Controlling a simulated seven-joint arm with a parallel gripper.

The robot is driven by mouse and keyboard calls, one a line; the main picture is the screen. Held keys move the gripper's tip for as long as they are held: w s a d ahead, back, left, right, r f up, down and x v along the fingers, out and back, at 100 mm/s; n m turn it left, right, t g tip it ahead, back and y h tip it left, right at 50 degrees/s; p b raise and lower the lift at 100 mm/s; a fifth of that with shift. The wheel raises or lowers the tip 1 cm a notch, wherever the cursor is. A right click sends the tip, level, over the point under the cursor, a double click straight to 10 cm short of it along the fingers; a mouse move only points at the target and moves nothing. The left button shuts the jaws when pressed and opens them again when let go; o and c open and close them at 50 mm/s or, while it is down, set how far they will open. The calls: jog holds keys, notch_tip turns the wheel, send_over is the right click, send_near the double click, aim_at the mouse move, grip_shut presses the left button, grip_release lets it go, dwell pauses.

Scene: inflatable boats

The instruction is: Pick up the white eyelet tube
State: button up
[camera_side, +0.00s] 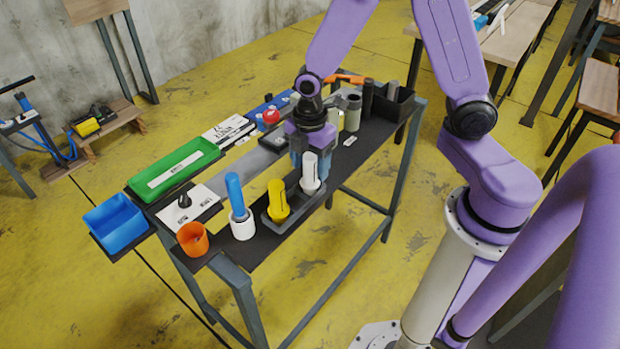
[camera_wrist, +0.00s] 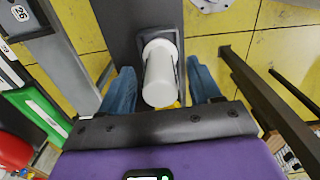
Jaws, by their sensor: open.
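The white eyelet tube (camera_side: 310,172) stands upright in a dark grey holder (camera_side: 272,222), beside a yellow tube (camera_side: 277,198). My gripper (camera_side: 311,163) is open, with its blue fingers pointing down at the white tube. In the wrist view the white tube (camera_wrist: 160,78) is between the two open fingers of my gripper (camera_wrist: 161,80), with a visible gap on each side. The yellow tube is mostly hidden behind the white one there.
A blue tube in a white cup (camera_side: 242,226) and an orange cup (camera_side: 193,239) stand at the near left end of the bench. A green tray (camera_side: 207,150) and a blue bin (camera_side: 114,220) lie further left. Grey and black cylinders stand behind my gripper.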

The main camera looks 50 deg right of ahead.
jog(key=shift+f, duration=0.85)
grip_shut()
jog(key=shift+r, duration=0.1)
